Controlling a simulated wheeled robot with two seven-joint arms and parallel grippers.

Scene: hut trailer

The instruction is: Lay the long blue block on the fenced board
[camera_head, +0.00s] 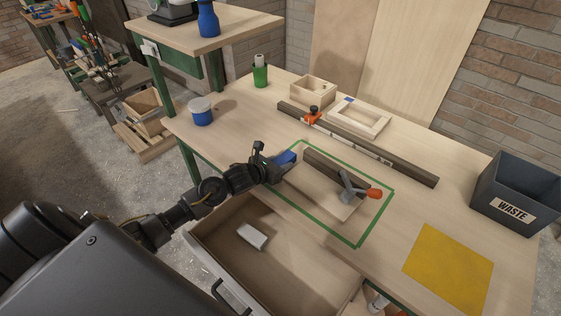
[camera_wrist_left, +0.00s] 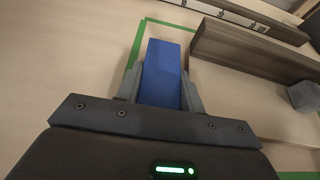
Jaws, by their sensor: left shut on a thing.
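The long blue block (camera_head: 287,157) is held in my left gripper (camera_head: 272,162), at the left end of the fenced board. In the left wrist view the blue block (camera_wrist_left: 161,72) points forward between the two fingers, which are shut on it. The fenced board (camera_head: 325,198) is pale wood with a dark fence (camera_head: 335,170) along its far side. The fence also shows right of the block in the left wrist view (camera_wrist_left: 250,55). A clamp (camera_head: 351,188) with an orange handle sits at the board's right end. I cannot tell whether the block touches the board. My right gripper is out of view.
Green tape (camera_head: 375,221) outlines the board's area. Behind it lie a long dark bar (camera_head: 400,168) with an orange clamp, a wooden frame (camera_head: 358,117) and a small box (camera_head: 313,90). An open drawer (camera_head: 213,255) is below. A waste bin (camera_head: 515,195) stands right, beyond a yellow mat (camera_head: 448,267).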

